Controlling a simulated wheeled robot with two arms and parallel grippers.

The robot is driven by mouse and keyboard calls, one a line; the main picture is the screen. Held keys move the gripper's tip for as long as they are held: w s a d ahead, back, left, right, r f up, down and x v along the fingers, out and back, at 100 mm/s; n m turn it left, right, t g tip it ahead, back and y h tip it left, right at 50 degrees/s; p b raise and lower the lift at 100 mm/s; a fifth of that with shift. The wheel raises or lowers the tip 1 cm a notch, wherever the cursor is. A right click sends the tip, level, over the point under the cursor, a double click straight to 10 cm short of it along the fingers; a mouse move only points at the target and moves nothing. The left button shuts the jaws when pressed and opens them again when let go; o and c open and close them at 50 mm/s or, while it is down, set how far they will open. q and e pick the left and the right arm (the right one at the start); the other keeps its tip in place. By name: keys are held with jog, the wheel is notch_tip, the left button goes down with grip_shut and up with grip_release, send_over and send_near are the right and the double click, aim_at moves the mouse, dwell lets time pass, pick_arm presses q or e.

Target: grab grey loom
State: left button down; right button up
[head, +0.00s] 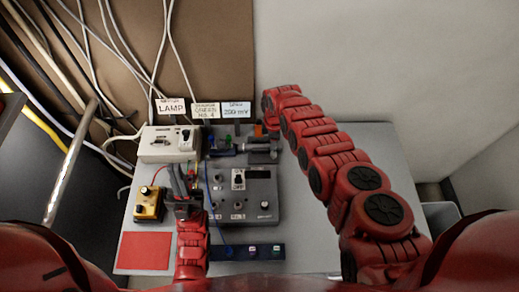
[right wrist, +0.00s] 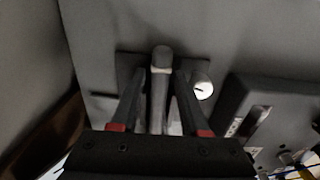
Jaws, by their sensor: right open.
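A grey rounded bar (right wrist: 161,88), possibly the grey loom, lies between the fingers of my right gripper (right wrist: 160,95) in the right wrist view. The gripper is open, with a finger on each side of the bar; I cannot tell whether they touch it. In the head view my right arm reaches to the back of the table, and its gripper is mostly hidden near an orange part (head: 259,130). My left gripper (head: 184,182) is over the left of the table, between the white lamp box (head: 157,145) and the grey control box (head: 262,190). Its jaw state is unclear.
A yellow box (head: 149,204) and a red square (head: 143,251) are on the left of the table (head: 310,245). A dark strip (head: 243,251) with small knobs lies in front. Labels stand at the back. In the wrist view a round white part (right wrist: 203,89) is close beside the right finger.

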jog(key=shift+r, duration=0.1)
grip_shut()
jog(key=shift+r, duration=0.15)
